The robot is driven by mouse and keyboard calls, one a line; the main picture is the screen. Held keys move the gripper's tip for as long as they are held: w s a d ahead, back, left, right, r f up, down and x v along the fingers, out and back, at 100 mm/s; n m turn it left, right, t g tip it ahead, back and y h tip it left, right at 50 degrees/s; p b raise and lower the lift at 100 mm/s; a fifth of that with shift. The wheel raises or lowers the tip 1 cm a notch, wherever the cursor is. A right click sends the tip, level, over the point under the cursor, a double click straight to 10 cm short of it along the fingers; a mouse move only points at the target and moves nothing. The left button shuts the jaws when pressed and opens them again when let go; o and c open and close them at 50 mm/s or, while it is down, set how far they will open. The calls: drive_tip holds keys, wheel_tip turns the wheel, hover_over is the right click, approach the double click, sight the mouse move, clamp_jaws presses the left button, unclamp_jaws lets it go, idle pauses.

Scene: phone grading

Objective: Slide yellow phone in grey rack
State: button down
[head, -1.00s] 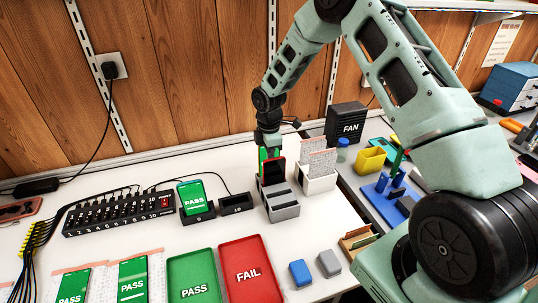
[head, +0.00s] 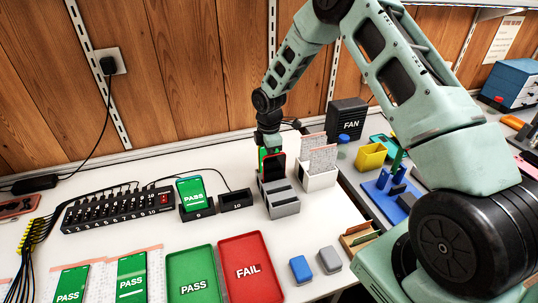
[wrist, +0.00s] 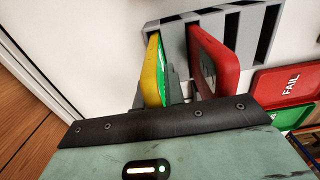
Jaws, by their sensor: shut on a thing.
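The grey rack (head: 284,208) stands on the white bench, its slots side by side. It also shows in the wrist view (wrist: 262,48). My gripper (head: 268,152) is at the rack's back end. In the wrist view it is shut on the yellow phone (wrist: 152,72), which has a green screen side. The phone stands on edge beside the rack's end slot; whether its lower edge is inside the slot is hidden. In the head view only a thin green strip of it shows. A red phone (wrist: 208,62) stands in the rack close beside it, apart from the yellow phone.
A white holder (head: 319,180) with pinkish boards stands right of the rack. A charging stand (head: 237,199) and a phone marked PASS (head: 193,193) are to the left. A green tray (head: 192,263) and red tray (head: 262,278) lie in front. Blue (head: 300,269) and grey (head: 330,260) blocks lie nearby.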

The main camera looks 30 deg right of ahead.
drive_tip(key=c, duration=1.4)
unclamp_jaws()
drive_tip(key=shift+r+p, duration=2.7)
drive_tip(key=shift+r, duration=0.85)
